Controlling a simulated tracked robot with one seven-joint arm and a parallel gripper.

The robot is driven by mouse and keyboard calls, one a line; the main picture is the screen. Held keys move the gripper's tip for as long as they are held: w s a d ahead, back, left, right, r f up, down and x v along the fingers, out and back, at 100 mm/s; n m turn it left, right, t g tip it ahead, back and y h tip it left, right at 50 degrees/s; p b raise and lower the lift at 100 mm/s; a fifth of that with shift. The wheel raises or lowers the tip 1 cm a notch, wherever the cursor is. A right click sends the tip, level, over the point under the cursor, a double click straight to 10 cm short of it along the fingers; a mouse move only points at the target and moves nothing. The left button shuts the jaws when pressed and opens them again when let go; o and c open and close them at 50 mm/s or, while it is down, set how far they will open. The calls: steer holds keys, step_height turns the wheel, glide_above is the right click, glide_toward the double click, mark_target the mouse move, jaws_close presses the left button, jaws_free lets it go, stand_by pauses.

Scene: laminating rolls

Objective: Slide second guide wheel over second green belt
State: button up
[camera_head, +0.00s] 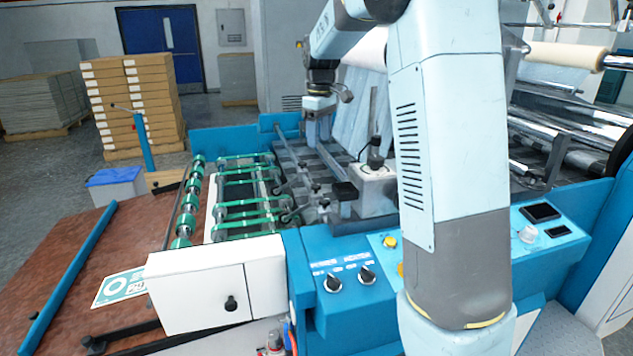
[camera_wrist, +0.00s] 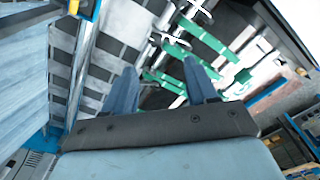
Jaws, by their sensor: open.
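Several green belts (camera_head: 245,203) run across the blue machine's feed section in the head view. They also show beyond my fingers in the wrist view (camera_wrist: 205,38). Small metal guide wheels on arms (camera_head: 287,200) stand near the belts' right ends. I cannot tell for certain which wheel or belt is the second. My gripper (camera_wrist: 160,66) is open, with its two blue fingers apart and nothing seen between them but the machine behind. In the head view it hangs above the dark slatted bed, to the right of the belts; its fingertips are hard to make out there.
A white box cover (camera_head: 215,287) and a blue control panel (camera_head: 350,275) with knobs are at the front. A brown table (camera_head: 70,265) lies to the left. A grey block with a dark post (camera_head: 375,180) stands right of the wheels. Film hangs behind.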

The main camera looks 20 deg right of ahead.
mark_target(316, 185)
steer(key=shift+n, duration=0.4)
steer(key=w+f, duration=0.1)
steer(key=f, duration=0.9)
steer(key=w+f, duration=0.1)
steer(key=f, duration=0.4)
steer(key=shift+w+a+f, duration=0.1)
steer(key=shift+w+f, duration=0.2)
steer(key=shift+w, duration=0.05)
jaws_close()
